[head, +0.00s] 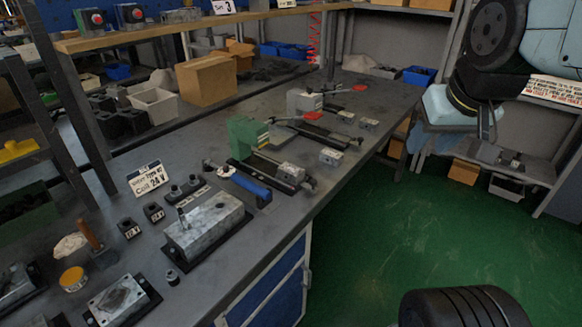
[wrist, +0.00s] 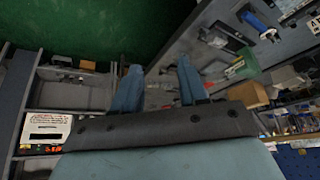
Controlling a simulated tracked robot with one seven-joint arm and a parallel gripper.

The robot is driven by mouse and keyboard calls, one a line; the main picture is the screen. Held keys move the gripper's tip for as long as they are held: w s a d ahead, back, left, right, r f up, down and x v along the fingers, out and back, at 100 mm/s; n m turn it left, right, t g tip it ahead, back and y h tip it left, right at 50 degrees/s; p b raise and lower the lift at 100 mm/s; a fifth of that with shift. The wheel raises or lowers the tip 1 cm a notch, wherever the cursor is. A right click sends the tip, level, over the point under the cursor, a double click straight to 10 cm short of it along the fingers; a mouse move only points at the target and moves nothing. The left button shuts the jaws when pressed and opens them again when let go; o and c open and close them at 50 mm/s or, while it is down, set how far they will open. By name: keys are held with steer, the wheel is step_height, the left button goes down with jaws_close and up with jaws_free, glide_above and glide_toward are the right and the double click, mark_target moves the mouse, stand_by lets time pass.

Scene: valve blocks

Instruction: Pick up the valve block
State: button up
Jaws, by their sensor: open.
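Several grey metal blocks lie on the long workbench in the head view, and I cannot tell for certain which is the valve block. A large one (head: 207,222) sits on a dark plate at the near part of the bench. Small ones sit farther along: one on a fixture (head: 290,173), one on the bench top (head: 331,156), and another (head: 368,124) farther back. My gripper (wrist: 158,82) is open and empty in the wrist view, its two blue fingers apart. It is high and away from the blocks, out over the floor side of the bench.
A cardboard box (head: 207,80) and a white bin (head: 155,104) are behind. Shelving (head: 530,160) stands at right.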

steer(key=shift+o, duration=1.4)
steer(key=shift+w+d, duration=0.1)
steer(key=shift+w, duration=0.15)
steer(key=o, duration=0.5)
steer(key=w+f, duration=0.1)
steer(key=w, duration=0.3)
steer(key=w+d+f+n+t+h, duration=0.1)
steer(key=w, duration=0.4)
steer(key=w+d+f+t, duration=0.1)
steer(key=w, duration=0.4)
steer(key=shift+d+f+n, duration=0.1)
steer(key=shift+f+n, duration=0.3)
steer(key=w+a+f+n+t, duration=0.25)
steer(key=w+f, duration=0.25)
steer(key=w, duration=0.4)
steer(key=n+g+y, duration=0.2)
steer(key=n+y, duration=0.4)
steer(key=y, duration=0.6)
glide_toward(294, 170)
steer(key=shift+v, duration=0.95)
steer(key=shift+w+a+f, duration=0.1)
steer(key=shift+a+f, duration=0.2)
steer(key=x, duration=0.7)
steer(key=shift+w+a+f, duration=0.15)
steer(key=shift+w, duration=0.15)
steer(key=shift+r+x, duration=0.2)
steer(key=shift+x, duration=2.4)
